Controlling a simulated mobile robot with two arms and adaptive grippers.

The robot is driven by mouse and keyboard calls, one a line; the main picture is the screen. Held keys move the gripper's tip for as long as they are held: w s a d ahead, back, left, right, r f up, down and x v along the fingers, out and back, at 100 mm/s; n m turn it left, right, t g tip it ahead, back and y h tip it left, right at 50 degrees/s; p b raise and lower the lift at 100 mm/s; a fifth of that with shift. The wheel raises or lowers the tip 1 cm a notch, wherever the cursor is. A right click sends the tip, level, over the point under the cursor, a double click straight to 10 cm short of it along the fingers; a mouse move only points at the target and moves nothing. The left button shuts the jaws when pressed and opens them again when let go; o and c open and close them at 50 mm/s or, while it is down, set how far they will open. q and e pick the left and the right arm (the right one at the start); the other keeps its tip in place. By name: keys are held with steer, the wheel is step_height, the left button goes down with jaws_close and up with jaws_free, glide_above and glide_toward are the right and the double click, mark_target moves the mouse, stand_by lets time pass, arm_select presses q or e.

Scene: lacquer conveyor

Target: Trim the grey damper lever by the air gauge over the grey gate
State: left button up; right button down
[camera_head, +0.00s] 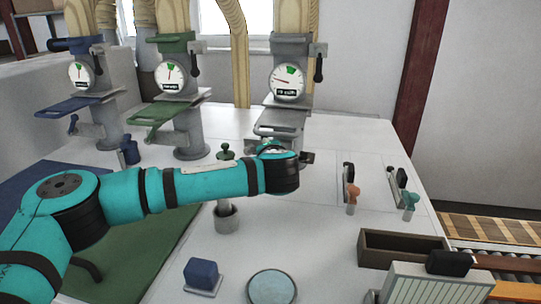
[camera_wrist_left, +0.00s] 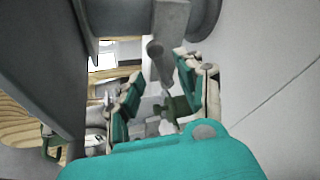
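The grey gate (camera_head: 282,122) stands at the back centre in the head view, with a round white air gauge (camera_head: 288,82) over it. The gauge has a green sector at the top; its needle points left, outside the green. A dark upright handle (camera_head: 319,69) is at the gauge's right. My left arm reaches below the grey gate, and its wrist largely hides the left gripper there. In the left wrist view my left gripper (camera_wrist_left: 158,92) is open. A grey bar with a rounded end (camera_wrist_left: 160,62) is between or just beyond its fingers; contact cannot be told. My right gripper is not visible.
Green (camera_head: 170,110) and blue (camera_head: 72,107) gates with gauges stand to the left. Small levers (camera_head: 352,192) (camera_head: 409,200) are on the bench at right. An open brown box (camera_head: 402,248), a blue block (camera_head: 202,273) and a round disc (camera_head: 272,288) are in front.

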arm_select(q)
steer(key=v, duration=0.7)
steer(key=shift+c, duration=0.2)
